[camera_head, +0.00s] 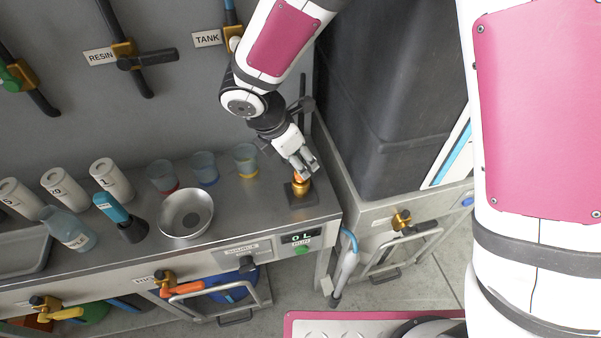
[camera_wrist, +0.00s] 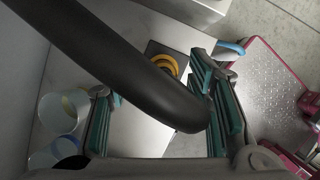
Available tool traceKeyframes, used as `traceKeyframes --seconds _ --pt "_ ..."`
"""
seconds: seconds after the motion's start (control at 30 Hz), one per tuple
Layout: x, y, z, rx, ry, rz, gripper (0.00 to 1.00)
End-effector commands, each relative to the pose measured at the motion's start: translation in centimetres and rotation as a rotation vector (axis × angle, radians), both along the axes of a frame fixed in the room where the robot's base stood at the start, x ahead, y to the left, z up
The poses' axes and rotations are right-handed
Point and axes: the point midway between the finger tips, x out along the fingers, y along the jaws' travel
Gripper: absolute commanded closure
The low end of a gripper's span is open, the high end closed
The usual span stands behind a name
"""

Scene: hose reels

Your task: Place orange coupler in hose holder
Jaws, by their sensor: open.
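A small orange-gold coupler-like fitting (camera_head: 301,186) stands upright on a dark square base on the metal bench, near its right end. In the wrist view it shows as yellow-orange rings (camera_wrist: 165,66) on the dark plate. I cannot tell whether it is the coupler alone or sits in a holder. My gripper (camera_head: 305,171) is right above it, pointing down. In the wrist view its teal-padded fingers (camera_wrist: 155,85) are apart with nothing held between them. A thick black tube (camera_wrist: 120,60) crosses that view and partly hides the rings. No separate hose holder can be made out.
A dark tank (camera_head: 395,90) rises close on the right. Hoses with brass valves (camera_head: 124,52) hang on the wall behind.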

Motion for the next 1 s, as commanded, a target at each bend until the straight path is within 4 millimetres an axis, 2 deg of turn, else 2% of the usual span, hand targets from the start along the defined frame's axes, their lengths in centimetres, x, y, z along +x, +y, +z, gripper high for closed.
traceKeyframes --seconds 0.1,0.23,0.57,0.77,1.0 --pt "0.2 -1.0 -1.7 -0.003 0.005 -0.002 0.54" --pt "0.7 -1.5 -3.2 -0.002 0.003 -0.002 0.54" --pt "0.8 -1.6 -3.8 -0.001 0.001 -0.002 0.54" --pt "0.8 -1.6 -3.7 -0.001 0.001 -0.002 0.99" --pt "0.9 -1.6 -3.7 0.000 0.000 -0.001 1.00"
